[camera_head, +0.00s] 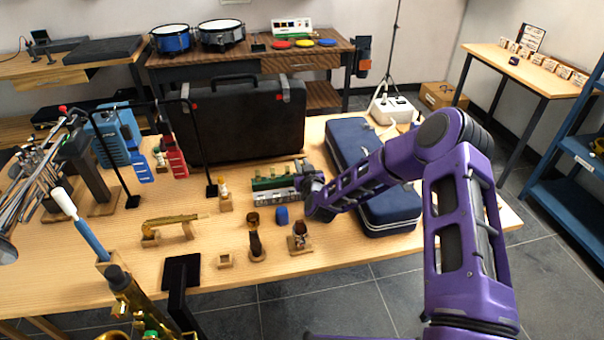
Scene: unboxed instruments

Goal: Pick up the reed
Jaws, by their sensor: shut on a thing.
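My gripper (307,190) is at the end of my purple arm, low over the middle of the wooden table. It is beside the right end of a grey slotted holder (270,198) and a green slotted holder (268,183). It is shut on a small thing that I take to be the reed. The fingertips and the reed are too small and too covered to make out clearly. I cannot tell whether the reed touches a holder.
A blue case (388,208) lies just right of my gripper, partly behind my arm. A large black case (240,118) stands behind. A small blue block (282,215), mouthpieces on wooden stands (257,254) and a brass neck (175,222) are in front and left.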

